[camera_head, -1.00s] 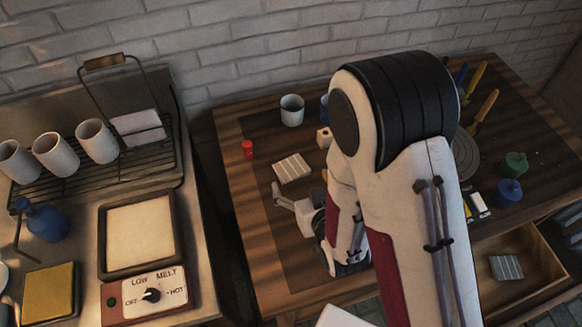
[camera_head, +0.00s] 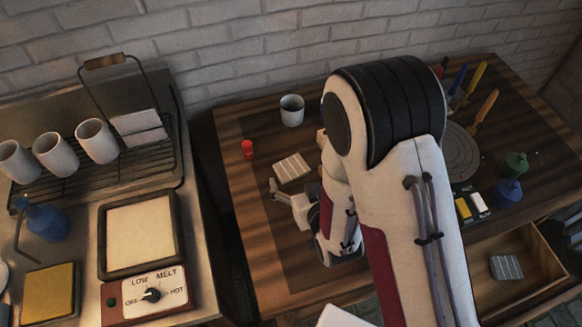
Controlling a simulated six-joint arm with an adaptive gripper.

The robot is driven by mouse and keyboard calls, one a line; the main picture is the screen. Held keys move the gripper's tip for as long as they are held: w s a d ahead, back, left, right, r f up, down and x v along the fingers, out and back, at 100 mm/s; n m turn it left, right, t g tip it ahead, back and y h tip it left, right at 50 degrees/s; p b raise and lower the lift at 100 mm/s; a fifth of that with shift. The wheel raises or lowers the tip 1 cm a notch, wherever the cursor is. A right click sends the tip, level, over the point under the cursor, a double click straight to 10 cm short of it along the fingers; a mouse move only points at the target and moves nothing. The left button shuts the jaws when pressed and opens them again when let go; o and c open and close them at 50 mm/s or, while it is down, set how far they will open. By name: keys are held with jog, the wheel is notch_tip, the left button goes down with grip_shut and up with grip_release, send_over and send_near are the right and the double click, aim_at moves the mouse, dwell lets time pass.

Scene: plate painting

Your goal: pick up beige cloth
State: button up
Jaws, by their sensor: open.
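The beige cloth (camera_head: 293,167) is a small folded square with pale stripes, lying flat on the wooden table. My gripper (camera_head: 279,189) is low over the table, just in front of the cloth and slightly to its left. It is open and a visible finger is close to the cloth's near edge; I cannot tell whether they touch. The other finger is not clearly visible. My arm covers the table to the right of the cloth.
A round turntable (camera_head: 460,152), paint pots and brushes are at the right. An open drawer (camera_head: 535,290) holds a grey cloth (camera_head: 506,267). The table's left strip is clear.

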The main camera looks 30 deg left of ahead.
aim_at(291, 167)
jog(key=shift+x, duration=2.6)
jog(key=c, duration=1.1)
